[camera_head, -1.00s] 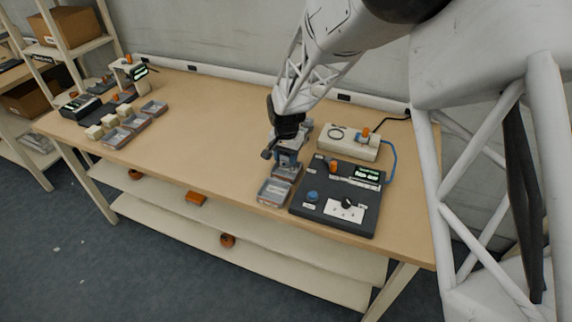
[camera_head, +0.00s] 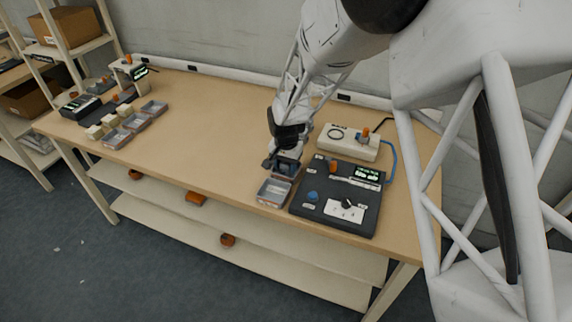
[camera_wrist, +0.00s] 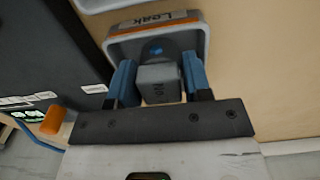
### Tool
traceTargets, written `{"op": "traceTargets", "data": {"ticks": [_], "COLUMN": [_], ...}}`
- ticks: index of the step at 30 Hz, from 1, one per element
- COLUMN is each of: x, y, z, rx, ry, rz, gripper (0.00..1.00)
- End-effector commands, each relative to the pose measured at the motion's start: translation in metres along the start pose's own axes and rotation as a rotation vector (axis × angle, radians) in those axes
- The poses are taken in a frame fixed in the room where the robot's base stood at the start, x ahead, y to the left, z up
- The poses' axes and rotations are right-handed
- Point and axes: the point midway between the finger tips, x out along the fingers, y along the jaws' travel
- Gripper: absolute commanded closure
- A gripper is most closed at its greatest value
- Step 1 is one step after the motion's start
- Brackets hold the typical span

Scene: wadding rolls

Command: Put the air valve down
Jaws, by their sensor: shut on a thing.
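My gripper (camera_head: 282,168) is low over the table beside the dark test unit. I cannot tell whether the valve touches the tray floor. In the head view the gripper hides the valve and most of this tray.
Another grey tray (camera_head: 273,193) stands just in front, near the table's front edge. The dark test unit (camera_head: 332,211) with knobs and a display is close on the right. A beige box (camera_head: 349,143) with a blue cable is behind it. The table's middle (camera_head: 205,125) is clear.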

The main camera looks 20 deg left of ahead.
Motion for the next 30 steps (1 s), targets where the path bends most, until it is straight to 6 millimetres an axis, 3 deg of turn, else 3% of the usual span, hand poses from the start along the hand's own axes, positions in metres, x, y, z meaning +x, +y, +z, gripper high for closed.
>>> {"op": "traceTargets", "data": {"ticks": [2,3,5,20,30], "x": [0.002,0.002,0.002,-0.006,-0.049], "y": [0.0,0.0,0.0,0.0,0.0], "z": [0.0,0.0,0.0,0.0,0.0], "rx": [0.0,0.0,0.0,0.0,0.0], "ry": [0.0,0.0,0.0,0.001,0.002], "rz": [0.0,0.0,0.0,-0.001,-0.002], "gripper": [0.87,0.52,0.44,0.44,0.44]}}
